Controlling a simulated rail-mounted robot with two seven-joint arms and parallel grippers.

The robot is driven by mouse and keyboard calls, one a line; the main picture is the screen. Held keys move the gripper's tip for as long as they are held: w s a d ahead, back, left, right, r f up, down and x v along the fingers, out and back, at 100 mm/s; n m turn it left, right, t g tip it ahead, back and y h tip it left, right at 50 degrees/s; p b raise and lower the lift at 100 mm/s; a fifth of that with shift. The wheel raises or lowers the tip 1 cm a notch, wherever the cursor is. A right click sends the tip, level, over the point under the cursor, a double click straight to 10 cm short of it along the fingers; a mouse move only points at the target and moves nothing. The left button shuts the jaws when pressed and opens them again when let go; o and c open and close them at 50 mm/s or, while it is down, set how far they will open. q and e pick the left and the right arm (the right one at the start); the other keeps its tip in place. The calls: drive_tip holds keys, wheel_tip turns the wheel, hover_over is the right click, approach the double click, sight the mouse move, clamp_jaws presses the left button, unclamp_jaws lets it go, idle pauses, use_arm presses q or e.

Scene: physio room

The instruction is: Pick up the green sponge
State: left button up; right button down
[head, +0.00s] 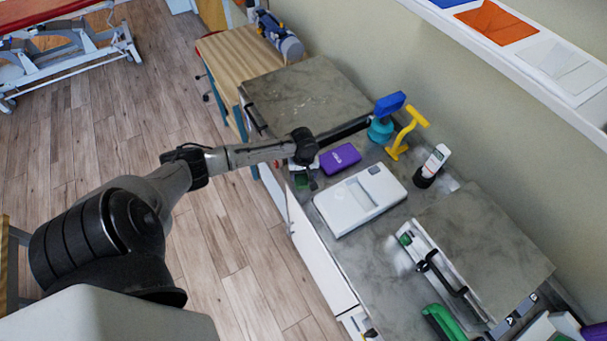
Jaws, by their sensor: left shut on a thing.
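My left arm reaches in from the left, and my left gripper (304,178) is over the front edge of the grey counter. It is shut on a small dark green block, the green sponge (302,181). The gripper hides most of the sponge, so its full shape does not show. I cannot tell whether the sponge touches the counter. My right gripper is not in view.
A blue-headed item (389,104), a yellow stand (405,133) and a white bottle (435,162) stand near the wall. A green object (443,322) lies at the lower right.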

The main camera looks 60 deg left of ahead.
use_arm(q)
drive_tip(key=shift+r, duration=0.1)
drive_tip(key=shift+r, duration=0.6)
wheel_tip(320, 180, up, 3)
drive_tip(key=shift+p, duration=0.4)
drive_tip(key=w+d+r, duration=0.1)
drive_tip(key=d+r, duration=0.1)
drive_tip(key=d, duration=0.1)
drive_tip(key=w+d+r, duration=0.1)
drive_tip(key=d+r, duration=0.1)
drive_tip(key=d, duration=0.2)
drive_tip(key=w+d+r, duration=0.1)
drive_tip(key=d+r, duration=0.1)
drive_tip(key=d, duration=0.2)
drive_tip(key=shift+w+r+p, duration=0.25)
drive_tip(key=shift+r+p, duration=0.05)
